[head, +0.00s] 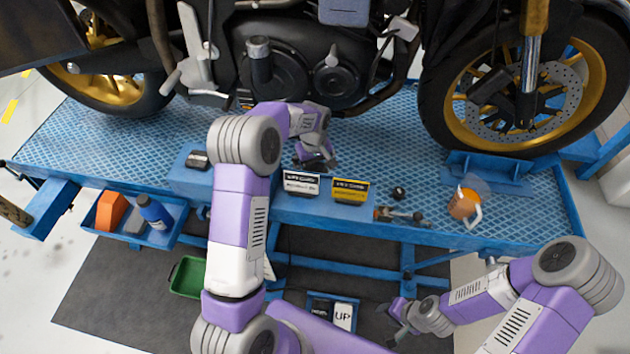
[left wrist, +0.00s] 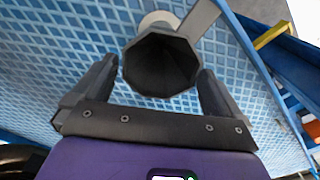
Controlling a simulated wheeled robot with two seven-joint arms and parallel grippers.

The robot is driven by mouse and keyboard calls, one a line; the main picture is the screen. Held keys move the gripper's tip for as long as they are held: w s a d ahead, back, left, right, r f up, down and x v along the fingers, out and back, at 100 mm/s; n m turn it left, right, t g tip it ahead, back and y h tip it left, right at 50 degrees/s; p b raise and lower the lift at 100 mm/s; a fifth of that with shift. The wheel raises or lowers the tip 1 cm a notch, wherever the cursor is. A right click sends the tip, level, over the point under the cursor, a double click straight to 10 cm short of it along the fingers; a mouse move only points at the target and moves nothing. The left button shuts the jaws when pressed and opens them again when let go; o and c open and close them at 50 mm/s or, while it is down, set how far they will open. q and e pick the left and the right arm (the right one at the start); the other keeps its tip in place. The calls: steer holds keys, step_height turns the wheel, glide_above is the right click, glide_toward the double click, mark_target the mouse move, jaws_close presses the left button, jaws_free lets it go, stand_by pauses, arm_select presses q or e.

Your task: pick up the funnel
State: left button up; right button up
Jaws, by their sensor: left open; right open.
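The funnel (left wrist: 160,66) shows in the left wrist view as a dark, many-sided open mouth facing the camera. It lies between the two fingertips of my left gripper (left wrist: 158,80), with a narrow gap at the left finger and hardly any at the right. The jaws are open, and I cannot tell whether a finger touches it. In the head view my left gripper (head: 316,160) points down over the blue bench, and I cannot make out the funnel there. My right gripper (head: 395,312) is open and empty, low in front of the bench.
A motorcycle stands along the back of the bench (head: 370,145). Two labelled boxes (head: 301,184) (head: 351,190), a black knob (head: 398,193) and an orange jug (head: 463,205) line the front edge. A blue side tray (head: 165,238) holds a bottle. A green bin (head: 187,277) is below.

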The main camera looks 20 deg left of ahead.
arm_select(q)
step_height(320, 180, down, 2)
steer(key=shift+f, duration=0.1)
steer(key=c, duration=0.8)
step_height(320, 180, up, 10)
steer(key=shift+r+p, duration=0.25)
steer(key=shift+p, duration=0.8)
step_height(320, 180, up, 5)
steer(key=p, duration=0.3)
steer(key=shift+f+p, duration=0.1)
steer(key=shift+p, duration=0.3)
